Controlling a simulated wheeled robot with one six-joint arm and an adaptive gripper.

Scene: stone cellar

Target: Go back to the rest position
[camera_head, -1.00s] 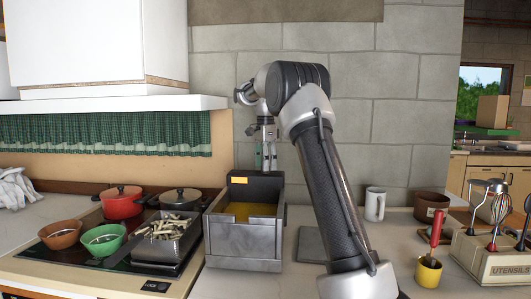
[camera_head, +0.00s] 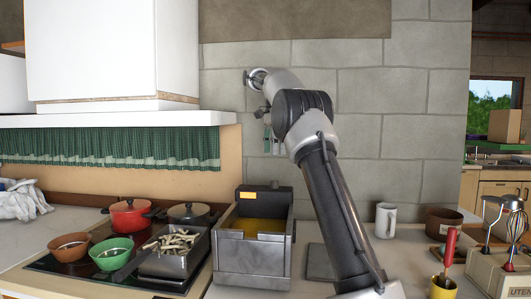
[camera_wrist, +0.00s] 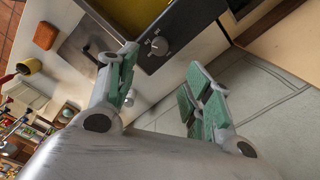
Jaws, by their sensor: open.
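My gripper (camera_head: 272,143) is raised above and behind the metal fryer (camera_head: 252,262), partly hidden by my own arm. In the wrist view my gripper (camera_wrist: 165,90) has its two green-padded fingers spread apart with nothing between them. The fryer holds yellow oil (camera_head: 258,228) and has a dark control box at its back. In the wrist view its dark panel with a knob (camera_wrist: 160,46) lies beyond the fingers. The fingers are apart from it.
A hob at the left carries a red pot (camera_head: 130,217), a dark pan (camera_head: 190,214), a green bowl (camera_head: 112,254), a brown bowl (camera_head: 69,247) and a metal basket of pale sticks (camera_head: 174,255). A white mug (camera_head: 385,220) and utensil box (camera_head: 497,272) stand right. A stone wall (camera_head: 365,105) is close behind.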

